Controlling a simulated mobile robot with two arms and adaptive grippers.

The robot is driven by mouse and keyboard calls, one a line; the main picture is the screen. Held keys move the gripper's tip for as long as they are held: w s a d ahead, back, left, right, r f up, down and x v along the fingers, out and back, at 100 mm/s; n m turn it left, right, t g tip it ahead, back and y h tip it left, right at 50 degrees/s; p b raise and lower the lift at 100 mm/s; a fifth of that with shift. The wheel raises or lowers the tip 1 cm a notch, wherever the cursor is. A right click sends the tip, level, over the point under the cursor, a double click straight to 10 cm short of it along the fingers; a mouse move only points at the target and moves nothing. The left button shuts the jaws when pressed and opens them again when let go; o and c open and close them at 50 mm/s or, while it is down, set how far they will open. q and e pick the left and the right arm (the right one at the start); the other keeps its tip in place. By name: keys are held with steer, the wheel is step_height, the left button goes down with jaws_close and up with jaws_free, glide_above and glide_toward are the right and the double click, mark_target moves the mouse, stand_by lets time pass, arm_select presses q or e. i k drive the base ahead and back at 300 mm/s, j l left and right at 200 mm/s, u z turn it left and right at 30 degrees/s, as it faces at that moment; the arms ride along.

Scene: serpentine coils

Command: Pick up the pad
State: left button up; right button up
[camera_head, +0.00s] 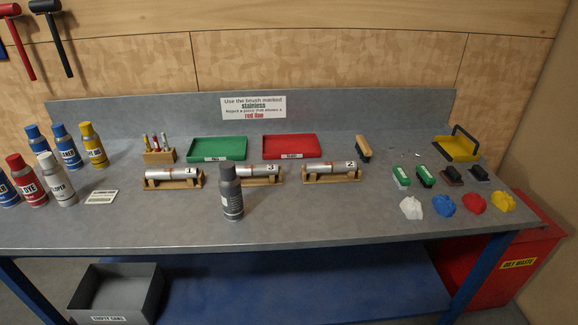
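Several small pad-like or block-like items lie in a row on the right of the grey workbench (330,222). Two are green and dark with pale labels: a left green block (401,175) and a right green block (427,176). Two are dark: a dark block with a reddish base (452,176) and a dark block (479,174) at the right end. I cannot tell which of them is the pad. Neither of my grippers is in view.
Crumpled cloths, including a white one (411,208), lie in front of the blocks. A yellow tray (455,147) stands behind. A dark grey can (230,192) stands before the numbered cylinders (332,171). Several cans crowd the left. The bench's front middle is clear.

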mark_target(477, 173)
steer(key=z, duration=1.35)
